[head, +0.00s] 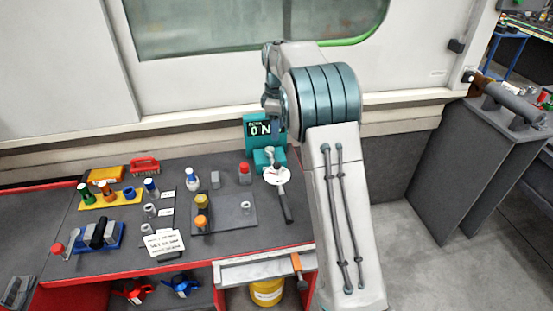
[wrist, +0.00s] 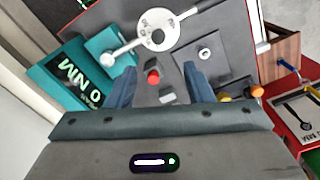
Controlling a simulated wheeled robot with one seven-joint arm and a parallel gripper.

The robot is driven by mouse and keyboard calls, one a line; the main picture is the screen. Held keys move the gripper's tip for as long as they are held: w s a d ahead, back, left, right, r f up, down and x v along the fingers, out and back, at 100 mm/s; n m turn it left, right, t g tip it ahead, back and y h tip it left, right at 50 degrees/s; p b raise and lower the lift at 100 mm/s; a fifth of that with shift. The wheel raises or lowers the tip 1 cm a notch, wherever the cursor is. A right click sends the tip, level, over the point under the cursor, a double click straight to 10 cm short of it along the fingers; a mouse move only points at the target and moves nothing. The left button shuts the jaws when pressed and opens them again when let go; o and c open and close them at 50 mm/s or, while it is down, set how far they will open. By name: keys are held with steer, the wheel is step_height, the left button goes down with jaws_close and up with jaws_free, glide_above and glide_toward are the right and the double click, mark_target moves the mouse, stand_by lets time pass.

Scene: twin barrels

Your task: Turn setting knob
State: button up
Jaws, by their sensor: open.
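A teal tester (head: 262,135) with a lit "0 N M" display stands at the back edge of the bench; it also shows at left in the wrist view (wrist: 75,90). A torque wrench with a white disc (head: 277,175) and a dark handle (head: 286,208) extends forward from it. In the wrist view, the disc (wrist: 150,38) and its pale bar lie beyond the fingertips. I cannot tell which part is the setting knob. My gripper (wrist: 159,68) is open and empty, above the bench. In the head view it is hidden by my arm.
A red-topped piece (wrist: 152,77) and a grey block (wrist: 167,98) show between the fingers, below them. A grey tray (head: 235,222) holds several knobs and fittings. Yellow and blue holders (head: 115,235) and a white note card stand further left.

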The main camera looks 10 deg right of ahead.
mark_target(277, 163)
steer(key=f+p, duration=0.1)
steer(key=f, duration=1.3)
steer(key=shift+w, duration=0.2)
steer(key=c, duration=1)
